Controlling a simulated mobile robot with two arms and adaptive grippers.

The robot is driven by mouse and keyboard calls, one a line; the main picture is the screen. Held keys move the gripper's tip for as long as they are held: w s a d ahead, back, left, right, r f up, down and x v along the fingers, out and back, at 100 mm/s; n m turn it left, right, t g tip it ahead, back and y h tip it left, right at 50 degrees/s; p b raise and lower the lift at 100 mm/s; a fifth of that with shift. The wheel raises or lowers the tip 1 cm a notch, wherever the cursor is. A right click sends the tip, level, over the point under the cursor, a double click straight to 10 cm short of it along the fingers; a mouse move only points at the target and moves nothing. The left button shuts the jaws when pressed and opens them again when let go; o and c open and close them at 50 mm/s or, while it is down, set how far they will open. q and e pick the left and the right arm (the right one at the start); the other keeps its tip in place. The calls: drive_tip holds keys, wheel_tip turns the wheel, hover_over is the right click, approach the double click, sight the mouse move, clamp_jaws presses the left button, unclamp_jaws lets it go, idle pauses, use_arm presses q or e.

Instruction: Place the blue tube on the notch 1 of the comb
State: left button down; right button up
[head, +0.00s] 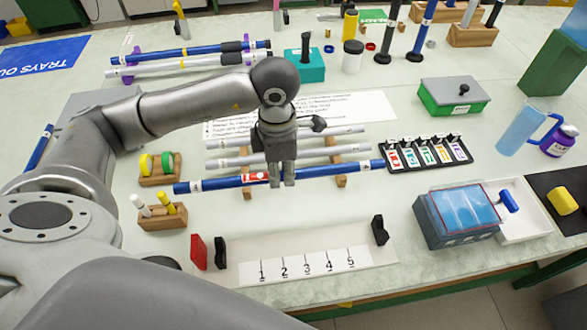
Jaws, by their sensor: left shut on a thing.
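The blue tube (320,173) lies crosswise in the middle of the table, with a red-and-white label near its centre and pale bands towards its ends. My left gripper (282,182) reaches down from above and is shut on it, just right of the label. The tube is at the wooden supports; I cannot tell whether it touches them. The comb (352,260) is a white strip nearer the front, with notch marks numbered 1 to 5. Notch 1 (262,265) is the leftmost, and no tube lies at the marks. My right gripper is not in view.
Two grey rods (345,150) lie behind the tube on wooden supports (341,181). A red block (197,252) and black blocks (380,230) stand by the comb's ends. A wooden holder (162,217) is to the left, a blue-lidded box (457,235) to the right.

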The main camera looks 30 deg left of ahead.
use_arm(q)
drive_tip(key=w+f, duration=0.2)
drive_tip(key=w+f+p, duration=0.1)
drive_tip(key=w+f, duration=0.1)
drive_tip(key=w, duration=0.1)
drive_tip(key=w+a+f, duration=0.1)
drive_tip(key=w+f, duration=0.1)
drive_tip(key=f, duration=0.1)
drive_tip(key=shift+w+p, duration=0.15)
drive_tip(key=shift+p, duration=0.25)
wheel_tip(320, 180, down, 3)
drive_tip(key=shift+w+a+p, duration=0.1)
drive_tip(key=shift+p, duration=0.2)
drive_tip(key=shift+f, duration=0.1)
drive_tip(key=shift+f, duration=0.15)
drive_tip(key=c, duration=1.3)
unclamp_jaws()
